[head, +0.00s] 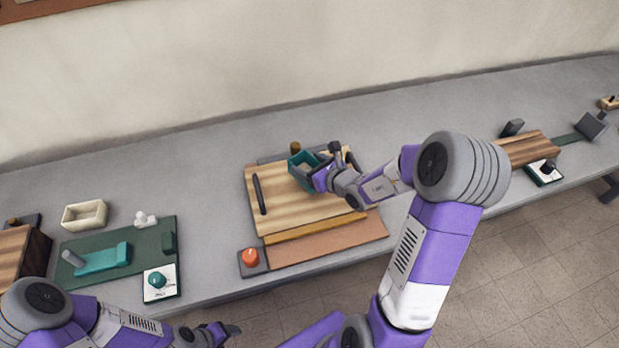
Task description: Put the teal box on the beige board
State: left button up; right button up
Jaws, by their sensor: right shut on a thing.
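The teal box (294,171) is an open-topped box at the back of the beige wooden board (292,213), right of its middle. My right gripper (318,174) is shut on the box's right side. The box overlaps the board in the picture; I cannot tell whether it rests on it or hangs just above. The beige board has light and darker stripes and a dark bar handle (259,194) at its left. My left gripper (229,331) is low at the bottom edge, far from the box; its jaw opening is unclear.
A red knob (250,256) stands at the board's front left corner. At left lie a green mat (90,245) with a teal piece (104,259), and a cream tray (85,214). Another wooden board (530,149) is at right. Grey counter between them is clear.

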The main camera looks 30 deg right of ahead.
jog(key=shift+f+b, duration=0.7)
jog(key=shift+f, duration=1.3)
jog(key=shift+f, duration=0.1)
jog(key=o, duration=1.1)
jog(key=shift+c, duration=0.2)
